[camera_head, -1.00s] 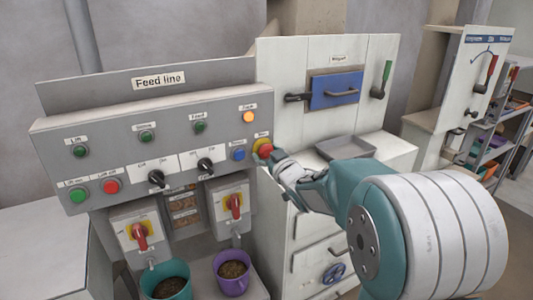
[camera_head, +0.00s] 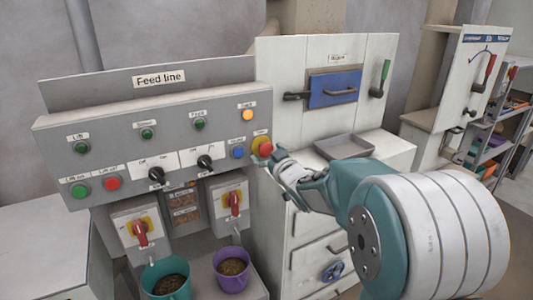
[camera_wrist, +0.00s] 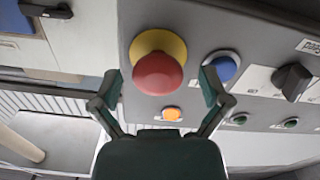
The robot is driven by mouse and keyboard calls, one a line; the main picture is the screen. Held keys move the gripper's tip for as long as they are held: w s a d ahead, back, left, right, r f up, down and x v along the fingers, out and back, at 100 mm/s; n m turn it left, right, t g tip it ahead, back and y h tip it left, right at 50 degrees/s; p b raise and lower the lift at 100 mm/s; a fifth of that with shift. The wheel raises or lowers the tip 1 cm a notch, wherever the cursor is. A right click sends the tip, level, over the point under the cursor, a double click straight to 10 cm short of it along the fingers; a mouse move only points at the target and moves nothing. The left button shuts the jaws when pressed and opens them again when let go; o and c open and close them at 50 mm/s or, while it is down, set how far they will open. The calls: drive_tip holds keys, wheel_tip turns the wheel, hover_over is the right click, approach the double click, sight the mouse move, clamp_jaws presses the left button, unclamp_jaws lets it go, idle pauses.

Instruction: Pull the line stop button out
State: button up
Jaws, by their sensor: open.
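The line stop button is a red mushroom head (camera_wrist: 158,76) on a yellow base (camera_wrist: 157,44), in the middle of the wrist view. In the head view the red button (camera_head: 265,148) sits at the right end of the Feed line panel. My gripper (camera_wrist: 164,85) is open, with one finger on each side of the red head in the picture. I cannot tell whether either finger touches it. In the head view my gripper (camera_head: 272,158) is just below and right of the button, partly covering that area.
A blue button (camera_head: 237,152) is left of the red one, and an orange lamp (camera_head: 248,116) is above. Black selector knobs (camera_head: 205,162) and red-handled switches (camera_head: 235,203) are further left and below. A white cabinet (camera_head: 275,70) with a grey tray (camera_head: 344,146) stands right.

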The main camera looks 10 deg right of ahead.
drive_tip(key=shift+s+d, duration=0.15)
drive_tip(key=v, duration=1.1)
drive_tip(key=shift+s, duration=0.35)
drive_tip(key=s+a+f+m+g+h, duration=0.1)
drive_tip(key=s+g, duration=0.5)
drive_tip(key=s, duration=0.7)
drive_tip(key=s+a+f+m+g+h, duration=0.2)
drive_tip(key=s+f+m+g+h, duration=0.1)
drive_tip(key=s, duration=1)
drive_tip(key=f+m+g, duration=0.1)
drive_tip(key=g, duration=0.1)
drive_tip(key=shift+m+g+h, duration=0.3)
drive_tip(key=shift+g, duration=0.1)
